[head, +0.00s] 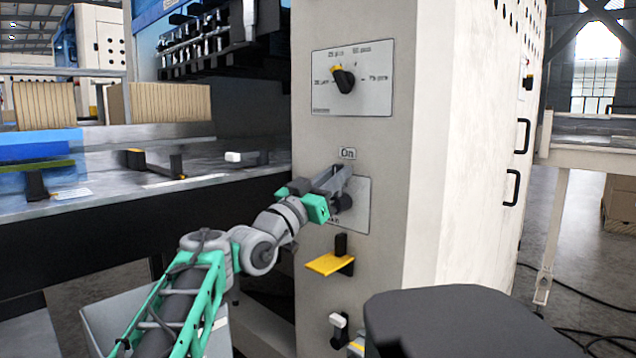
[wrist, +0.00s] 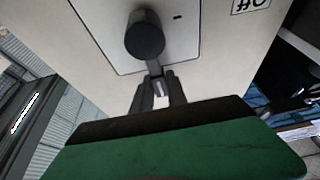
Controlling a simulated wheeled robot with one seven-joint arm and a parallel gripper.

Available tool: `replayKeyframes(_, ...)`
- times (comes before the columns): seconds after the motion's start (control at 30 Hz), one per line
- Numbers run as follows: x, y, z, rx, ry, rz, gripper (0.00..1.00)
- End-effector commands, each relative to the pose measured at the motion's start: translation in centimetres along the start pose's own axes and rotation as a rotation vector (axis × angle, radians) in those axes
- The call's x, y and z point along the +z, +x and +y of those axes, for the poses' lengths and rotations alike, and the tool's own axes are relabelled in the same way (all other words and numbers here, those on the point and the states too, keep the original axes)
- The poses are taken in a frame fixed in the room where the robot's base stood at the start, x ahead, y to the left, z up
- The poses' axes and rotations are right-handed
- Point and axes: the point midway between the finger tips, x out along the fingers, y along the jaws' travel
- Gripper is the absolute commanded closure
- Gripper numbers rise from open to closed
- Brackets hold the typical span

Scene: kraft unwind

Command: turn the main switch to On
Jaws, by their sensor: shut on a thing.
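The main switch (head: 344,203) is a dark round knob on a grey plate (head: 361,192) on the front of the pale cabinet. An "On" label (head: 347,153) sits above the plate. In the wrist view the black knob (wrist: 145,38) has a short lever (wrist: 154,68) reaching towards my gripper. My gripper (head: 343,176) is at the upper part of the plate, just below the "On" label, and partly covers the switch. In the wrist view its fingers (wrist: 156,88) are shut around the lever's end. An upside-down label, seemingly "Off" (wrist: 250,5), shows at the top.
Above is another plate with a black and yellow selector (head: 343,79). Below the switch a yellow tab (head: 330,263) sticks out, with a small lever (head: 339,328) lower down. A metal bench (head: 215,185) lies to the left. A dark rounded shape fills the lower right foreground.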

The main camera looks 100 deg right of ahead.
Motion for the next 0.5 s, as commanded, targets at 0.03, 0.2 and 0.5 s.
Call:
replayKeyframes(0.03,0.18,0.12,0.38,0.009,0.002,-0.002,1.0)
replayKeyframes(0.2,0.13,0.17,0.49,0.012,0.005,-0.003,1.0)
replayKeyframes(0.5,0.07,0.11,0.39,0.01,0.005,-0.002,0.74)
